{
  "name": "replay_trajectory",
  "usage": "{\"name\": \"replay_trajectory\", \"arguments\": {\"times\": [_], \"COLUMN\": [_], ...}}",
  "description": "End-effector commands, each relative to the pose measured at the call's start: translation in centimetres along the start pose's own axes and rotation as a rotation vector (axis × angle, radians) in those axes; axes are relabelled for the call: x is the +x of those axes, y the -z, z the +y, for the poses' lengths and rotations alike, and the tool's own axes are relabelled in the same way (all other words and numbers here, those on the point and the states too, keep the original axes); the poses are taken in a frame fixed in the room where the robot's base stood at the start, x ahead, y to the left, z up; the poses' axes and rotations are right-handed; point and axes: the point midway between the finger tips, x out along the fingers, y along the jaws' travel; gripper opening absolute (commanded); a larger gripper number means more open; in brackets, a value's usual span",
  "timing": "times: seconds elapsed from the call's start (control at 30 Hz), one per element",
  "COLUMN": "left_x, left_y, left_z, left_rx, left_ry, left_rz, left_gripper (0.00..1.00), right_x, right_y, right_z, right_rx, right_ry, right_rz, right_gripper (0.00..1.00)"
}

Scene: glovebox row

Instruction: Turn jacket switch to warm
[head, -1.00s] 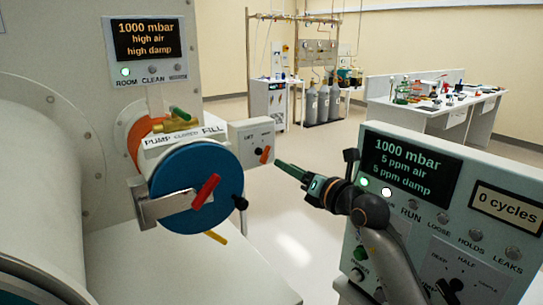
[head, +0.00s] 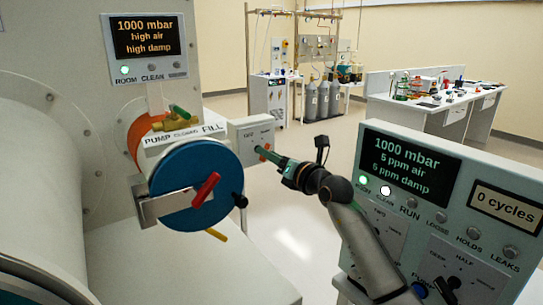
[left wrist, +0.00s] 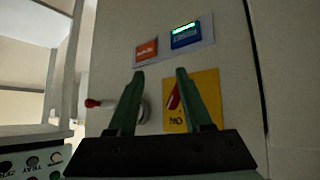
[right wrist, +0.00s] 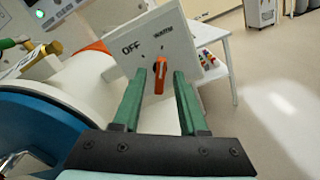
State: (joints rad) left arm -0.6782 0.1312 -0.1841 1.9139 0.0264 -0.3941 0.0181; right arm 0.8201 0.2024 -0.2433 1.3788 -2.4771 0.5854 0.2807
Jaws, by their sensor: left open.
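The jacket switch is an orange knob (right wrist: 160,75) on a pale box (right wrist: 185,50) marked OFF on the left and WARM on the right. The knob stands nearly upright in the right wrist view; I cannot tell which mark it points to. My right gripper (right wrist: 160,76) is open, its green fingertips on either side of the knob with slight gaps showing. In the head view, the right gripper (head: 262,153) reaches the box (head: 252,133) and partly hides the knob. My left gripper (left wrist: 158,75) is open and empty, seen only in the left wrist view.
The blue round door (head: 190,185) with a red handle is left of the box. A control panel (head: 410,145) stands at right, near my right arm. In the left wrist view, a red switch on a yellow plate (left wrist: 205,90) is beyond the left fingers.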

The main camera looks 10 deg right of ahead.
Motion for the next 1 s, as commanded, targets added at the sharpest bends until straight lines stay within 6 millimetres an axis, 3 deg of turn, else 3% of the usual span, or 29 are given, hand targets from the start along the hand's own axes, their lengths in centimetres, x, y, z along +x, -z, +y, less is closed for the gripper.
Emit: {"name": "replay_trajectory", "arguments": {"times": [0.03, 0.33, 1.0], "left_x": [0.00, 0.00, -0.05], "left_y": [0.01, 0.02, 0.08], "left_z": [-0.01, -0.02, -0.01], "left_rx": [0.000, 0.000, 0.001], "left_ry": [0.000, 0.000, 0.000], "left_rz": [0.000, 0.001, 0.001], "left_gripper": [0.50, 0.50, 0.50], "right_x": [-0.01, -0.03, -0.05], "right_y": [0.01, 0.02, 0.00], "right_z": [-0.01, -0.03, -0.05], "right_rx": [0.000, 0.000, -0.045], "right_ry": [0.000, 0.001, 0.001], "right_rz": [0.000, 0.000, 0.001], "right_gripper": [0.35, 0.01, 0.00]}}
